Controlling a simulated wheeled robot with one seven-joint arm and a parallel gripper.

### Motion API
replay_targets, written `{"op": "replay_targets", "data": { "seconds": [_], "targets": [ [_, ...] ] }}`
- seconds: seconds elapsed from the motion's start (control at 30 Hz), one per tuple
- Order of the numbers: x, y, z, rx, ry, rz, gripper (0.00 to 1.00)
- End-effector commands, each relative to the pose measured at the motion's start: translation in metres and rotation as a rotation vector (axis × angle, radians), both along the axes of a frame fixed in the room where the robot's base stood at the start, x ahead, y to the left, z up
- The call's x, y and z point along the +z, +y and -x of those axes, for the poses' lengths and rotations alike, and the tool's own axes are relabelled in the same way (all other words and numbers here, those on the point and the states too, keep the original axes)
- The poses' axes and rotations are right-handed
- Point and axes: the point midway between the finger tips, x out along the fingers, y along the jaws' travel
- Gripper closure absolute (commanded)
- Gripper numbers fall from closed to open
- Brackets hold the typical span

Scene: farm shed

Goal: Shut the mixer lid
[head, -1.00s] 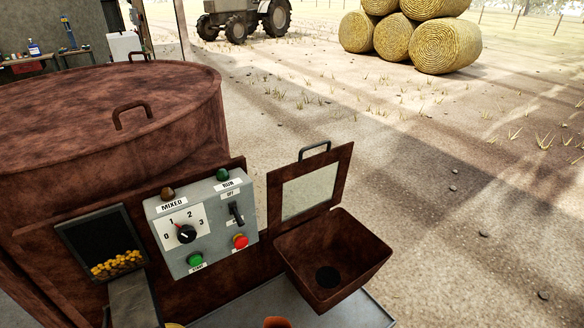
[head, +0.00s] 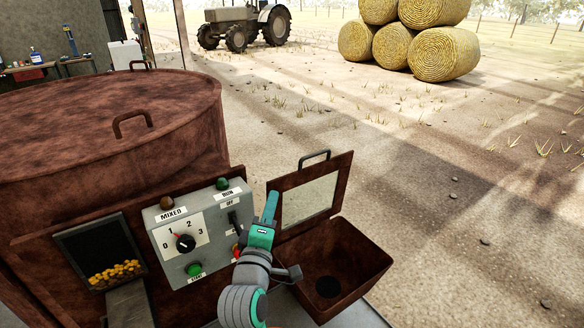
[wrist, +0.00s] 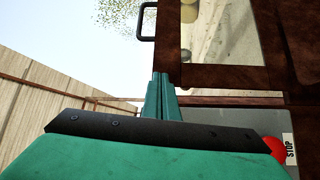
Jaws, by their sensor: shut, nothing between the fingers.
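The lid (head: 342,170) is a rust-brown frame with a pale window. It stands open and upright at the back of the small hopper (head: 375,270). Its dark handle (head: 314,155) is on the top edge and also shows in the wrist view (wrist: 142,22). My gripper (head: 272,202) is shut and empty. In the head view it points up in front of the lid's left edge, beside the control box. In the wrist view the fingers (wrist: 162,84) overlap the lid's lower border in the picture; I cannot tell if they touch it. The handle is apart from the fingers.
The grey control box (head: 160,240) with dial, switch and buttons is just left of my gripper. Its red stop button (wrist: 275,148) is close by in the wrist view. The large drum (head: 80,140) fills the left. Open ground lies to the right.

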Motion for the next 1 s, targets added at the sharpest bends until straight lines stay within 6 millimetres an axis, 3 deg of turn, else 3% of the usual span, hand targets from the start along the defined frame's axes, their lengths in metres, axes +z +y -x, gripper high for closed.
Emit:
{"op": "replay_targets", "data": {
  "seconds": [0.1,0.23,0.47,1.0],
  "targets": [
    [0.026,0.002,-0.007,-0.020,-0.012,0.030,1.00],
    [0.039,0.003,-0.011,-0.033,-0.015,0.049,1.00],
    [0.045,0.001,-0.028,-0.037,-0.015,0.056,1.00],
    [0.058,-0.012,-0.112,-0.037,-0.016,0.054,1.00]
  ]
}}
